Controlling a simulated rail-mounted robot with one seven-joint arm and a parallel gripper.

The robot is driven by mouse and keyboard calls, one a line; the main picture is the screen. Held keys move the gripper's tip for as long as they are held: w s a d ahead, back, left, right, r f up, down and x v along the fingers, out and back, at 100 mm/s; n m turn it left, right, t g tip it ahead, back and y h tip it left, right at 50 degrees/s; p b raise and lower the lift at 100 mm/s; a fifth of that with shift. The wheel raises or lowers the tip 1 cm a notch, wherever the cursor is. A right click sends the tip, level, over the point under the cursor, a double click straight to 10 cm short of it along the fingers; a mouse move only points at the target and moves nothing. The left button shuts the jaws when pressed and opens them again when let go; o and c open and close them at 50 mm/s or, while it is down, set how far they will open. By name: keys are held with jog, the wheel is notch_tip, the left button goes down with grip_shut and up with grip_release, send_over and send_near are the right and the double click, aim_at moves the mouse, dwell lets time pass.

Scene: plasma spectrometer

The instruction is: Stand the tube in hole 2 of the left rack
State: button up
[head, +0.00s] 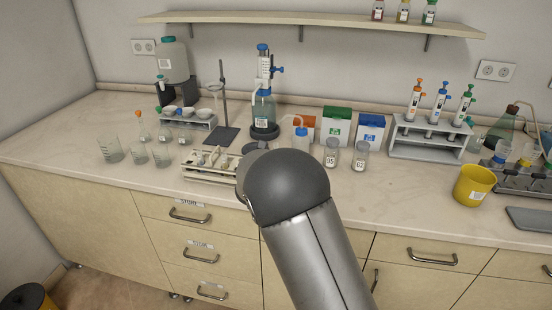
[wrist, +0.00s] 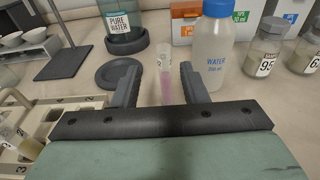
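A clear tube (wrist: 165,82) with pink liquid stands roughly upright between the fingers of my gripper (wrist: 162,84) in the wrist view. Gaps show on both sides of it, so the gripper looks open around it. The tube's lower end is hidden behind the gripper body, and I cannot tell what it rests on. A pale rack (head: 211,178) stands on the counter left of my arm in the head view, with a few tubes in it. Part of this rack (wrist: 58,101) shows at lower left in the wrist view, with a number 3 visible. In the head view, my arm hides the gripper and the tube.
A water bottle (wrist: 217,50) stands close behind the right finger. A dark round disc (wrist: 118,73) lies beyond the left finger. Labelled jars (head: 332,153) stand right of my arm. Beakers (head: 110,149) stand left of the rack. The counter's front strip is clear.

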aim_at(276, 147)
jog(key=x, duration=0.1)
jog(key=p+x, duration=0.1)
jog(key=x, duration=0.3)
jog(key=shift+d+r+p, duration=0.3)
jog(key=shift+r+p, duration=0.05)
jog(key=shift+w+f, duration=0.1)
jog(key=shift+w, duration=0.15)
grip_shut()
